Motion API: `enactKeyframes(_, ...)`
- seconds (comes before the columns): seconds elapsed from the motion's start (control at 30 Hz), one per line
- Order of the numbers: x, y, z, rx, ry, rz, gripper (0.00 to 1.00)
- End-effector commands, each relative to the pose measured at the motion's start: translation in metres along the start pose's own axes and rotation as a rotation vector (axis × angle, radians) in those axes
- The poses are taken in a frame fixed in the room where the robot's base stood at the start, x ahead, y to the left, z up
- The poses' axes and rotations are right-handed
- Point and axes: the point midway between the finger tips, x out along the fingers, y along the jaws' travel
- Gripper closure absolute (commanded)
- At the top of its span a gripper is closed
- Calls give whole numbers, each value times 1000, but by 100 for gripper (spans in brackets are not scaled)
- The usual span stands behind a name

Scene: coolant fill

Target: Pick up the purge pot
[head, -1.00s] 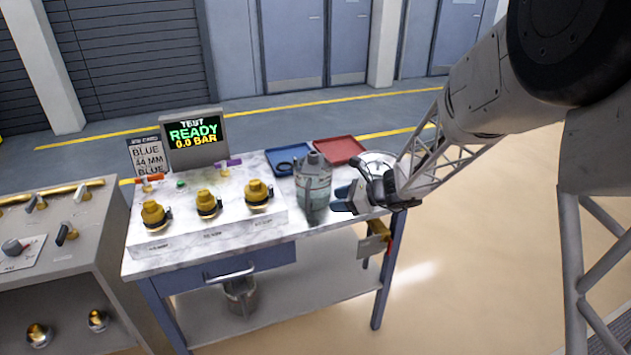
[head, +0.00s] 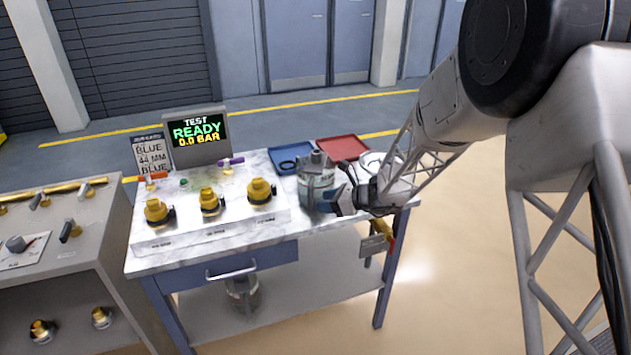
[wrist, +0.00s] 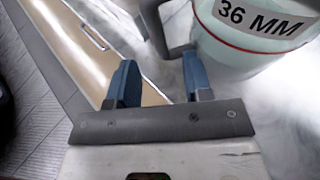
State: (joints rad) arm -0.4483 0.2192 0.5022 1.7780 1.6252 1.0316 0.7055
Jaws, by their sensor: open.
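A pot with a grey top and a clear, pale-green body (head: 316,180), which I take to be the purge pot, stands upright on the right part of the marble bench top. My gripper (head: 335,202) is at its right side, low near the bench top. In the wrist view the pot (wrist: 240,50) shows a "36 MM" label and a red line. A grey upright part like a handle (wrist: 172,25) lies just ahead of the fingers. My gripper (wrist: 160,78) is open, its two blue fingers apart with nothing between them. I cannot tell whether a finger touches the pot.
A blue tray (head: 283,168) with a dark ring and a red tray (head: 342,160) lie behind the pot. Brass fittings on a raised block (head: 190,232) stand to the left. A display (head: 198,140) reads "READY 0.0 BAR". Another pot (head: 242,296) stands on the lower shelf.

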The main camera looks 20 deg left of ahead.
Motion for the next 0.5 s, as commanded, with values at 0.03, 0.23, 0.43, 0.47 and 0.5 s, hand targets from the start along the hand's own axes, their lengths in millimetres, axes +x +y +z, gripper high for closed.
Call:
enactKeyframes(0.03, 3, 0, 0, -1, 0, 1, 54)
enactKeyframes(0.23, 5, 0, 1, -1, 0, 0, 54)
enactKeyframes(0.43, 6, 0, 1, -1, 0, 0, 54)
enactKeyframes(0.47, 7, 0, 1, -1, 0, 0, 54)
enactKeyframes(0.5, 8, 0, 1, -1, 0, 1, 54)
